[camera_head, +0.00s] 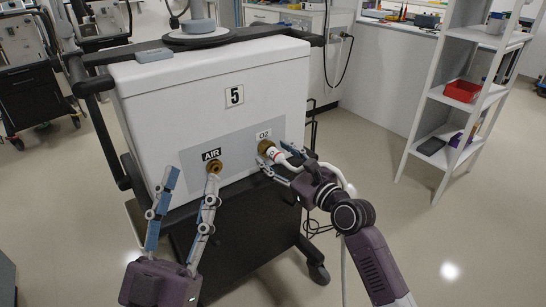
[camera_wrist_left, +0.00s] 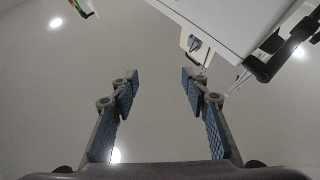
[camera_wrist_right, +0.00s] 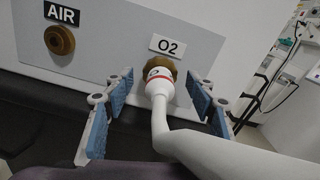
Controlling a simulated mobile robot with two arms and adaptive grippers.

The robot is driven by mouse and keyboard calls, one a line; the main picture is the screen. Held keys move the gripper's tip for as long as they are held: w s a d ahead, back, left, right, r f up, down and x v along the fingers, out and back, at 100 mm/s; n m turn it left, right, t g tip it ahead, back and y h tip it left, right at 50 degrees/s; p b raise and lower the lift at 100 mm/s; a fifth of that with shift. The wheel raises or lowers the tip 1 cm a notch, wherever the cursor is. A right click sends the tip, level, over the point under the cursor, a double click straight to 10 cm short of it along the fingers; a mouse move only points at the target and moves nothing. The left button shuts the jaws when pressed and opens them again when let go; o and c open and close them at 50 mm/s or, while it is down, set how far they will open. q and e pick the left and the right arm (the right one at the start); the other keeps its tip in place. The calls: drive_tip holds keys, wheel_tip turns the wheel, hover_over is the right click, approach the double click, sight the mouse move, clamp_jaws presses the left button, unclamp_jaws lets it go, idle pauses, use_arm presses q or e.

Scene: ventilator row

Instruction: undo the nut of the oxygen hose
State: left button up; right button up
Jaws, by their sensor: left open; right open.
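The oxygen hose (camera_wrist_right: 200,150) is white and ends in a white connector with a red ring (camera_wrist_right: 160,84). The connector sits at the brass nut (camera_wrist_right: 160,64) under the O2 label; the nut also shows in the head view (camera_head: 266,147). My right gripper (camera_wrist_right: 160,88) is open, with one finger on each side of the connector, and I see gaps between the fingers and it. In the head view the right gripper (camera_head: 284,160) partly hides the hose end. My left gripper (camera_head: 192,180) is open and empty in front of the ventilator, just below the AIR label.
The white ventilator marked 5 (camera_head: 215,75) stands on a dark cart (camera_head: 255,240). A brass AIR port (camera_head: 214,167) is left of the O2 port. A shelf with a red bin (camera_head: 462,91) stands at the right. The floor between is clear.

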use_arm(q)
drive_tip(key=shift+s+a+r+t, duration=0.1)
drive_tip(key=shift+s+r+t, duration=0.4)
drive_tip(key=shift+s+r, duration=0.35)
use_arm(e)
drive_tip(key=shift+w+a, duration=0.4)
drive_tip(key=shift+w, duration=0.1)
use_arm(q)
drive_tip(key=shift+h, duration=0.4)
use_arm(e)
drive_tip(key=shift+c, duration=0.4)
